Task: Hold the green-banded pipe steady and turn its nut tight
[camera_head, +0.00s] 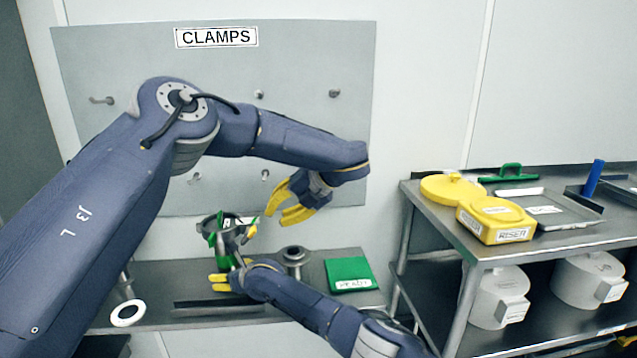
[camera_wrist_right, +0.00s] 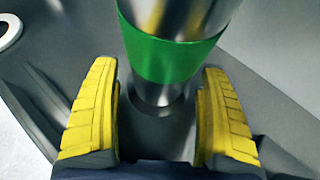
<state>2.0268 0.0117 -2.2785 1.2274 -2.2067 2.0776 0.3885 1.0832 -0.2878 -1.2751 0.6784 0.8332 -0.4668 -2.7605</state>
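The green-banded pipe (camera_wrist_right: 170,52) is upright in the right wrist view, bare metal above and below its green band. My right gripper (camera_wrist_right: 158,75) is open, one yellow finger on each side of the pipe with gaps showing. In the head view, my right gripper (camera_head: 219,282) is low at the bench, below a cluttered green and metal assembly (camera_head: 222,242). I cannot clearly pick out the nut there. My left gripper (camera_head: 283,207) hangs above and right of that assembly, its yellow fingers apart and nothing between them.
A grey flanged fitting (camera_head: 294,258) and a green labelled pad (camera_head: 349,273) are on the bench, right of the assembly. A white ring (camera_head: 128,313) lies at left. The CLAMPS panel (camera_head: 310,60) stands behind. A metal table (camera_head: 450,239) at right carries yellow RISER parts (camera_head: 495,219).

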